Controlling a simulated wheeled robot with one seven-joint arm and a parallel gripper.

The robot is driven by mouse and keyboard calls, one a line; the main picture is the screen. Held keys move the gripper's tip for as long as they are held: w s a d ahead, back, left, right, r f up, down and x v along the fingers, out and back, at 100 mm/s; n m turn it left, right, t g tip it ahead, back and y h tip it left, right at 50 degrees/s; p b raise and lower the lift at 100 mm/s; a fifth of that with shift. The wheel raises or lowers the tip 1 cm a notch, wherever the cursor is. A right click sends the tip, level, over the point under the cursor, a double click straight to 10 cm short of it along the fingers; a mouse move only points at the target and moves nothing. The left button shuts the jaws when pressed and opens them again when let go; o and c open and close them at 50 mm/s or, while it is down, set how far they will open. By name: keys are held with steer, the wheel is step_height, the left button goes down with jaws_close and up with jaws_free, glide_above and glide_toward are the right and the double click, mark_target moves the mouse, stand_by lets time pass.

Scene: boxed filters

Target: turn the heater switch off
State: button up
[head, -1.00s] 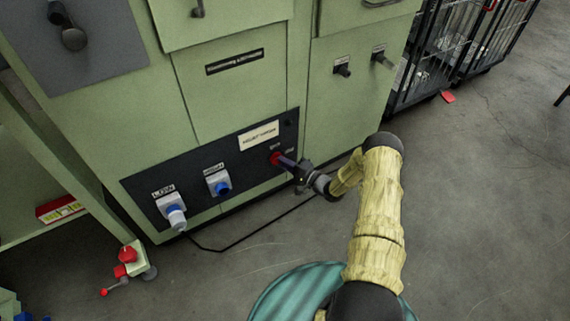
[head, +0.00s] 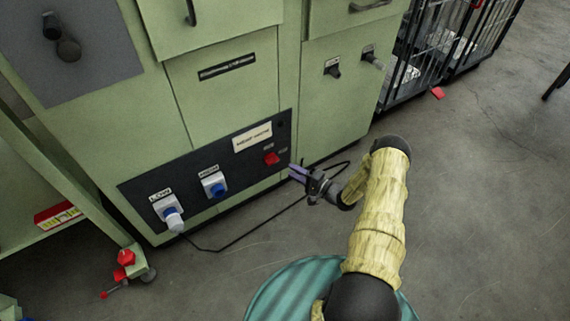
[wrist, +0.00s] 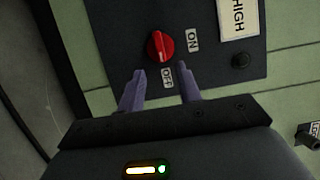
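The heater switch is a red rotary knob (head: 271,159) on the dark panel low on the green cabinet. In the wrist view the knob (wrist: 160,46) has a pale line running roughly up-down, its lower end towards the OFF label (wrist: 168,75). The ON label (wrist: 192,40) is to the knob's right. Which end of the line is the pointer is hard to tell. My gripper (head: 292,171) is just right of the knob, clear of it. In the wrist view its two purple fingers (wrist: 161,84) are apart and empty, short of the knob.
A LOW socket (head: 169,211) with a white plug and a blue HIGH socket (head: 214,186) are left on the panel. A black cable (head: 248,236) lies on the floor. Black wire cages (head: 425,60) stand at the back right. The floor at right is mostly clear.

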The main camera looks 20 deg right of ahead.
steer(key=p+v, duration=0.2)
steer(key=v, duration=0.8)
steer(key=shift+d, duration=0.1)
steer(key=w+r+n+g+h+p, duration=0.25)
steer(key=w+r+h, duration=0.2)
steer(key=r, duration=0.55)
steer(key=w+r+n+g+h+p, duration=0.1)
steer(key=w+r+n+g+h, duration=0.25)
steer(key=r, duration=0.65)
steer(key=s+a+r+n+g+h+p, duration=0.1)
steer(key=s+a+r+h, duration=0.2)
steer(key=r, duration=0.4)
steer(key=s+a+r+n+g+h+p, duration=0.1)
steer(key=s+a+r, duration=0.2)
steer(key=s+r, duration=0.25)
steer(key=s+a+r+n+g+p, duration=0.1)
steer(key=s+a+r+g, duration=0.1)
steer(key=s+a+r, duration=0.45)
steer(key=s+a+r+n+g+p, duration=0.1)
steer(key=s+r+p, duration=0.15)
steer(key=s, duration=0.75)
step_height(320, 180, up, 37)
steer(key=p, duration=3.6)
steer(key=shift+w+d, duration=0.2)
steer(key=shift+d, duration=0.05)
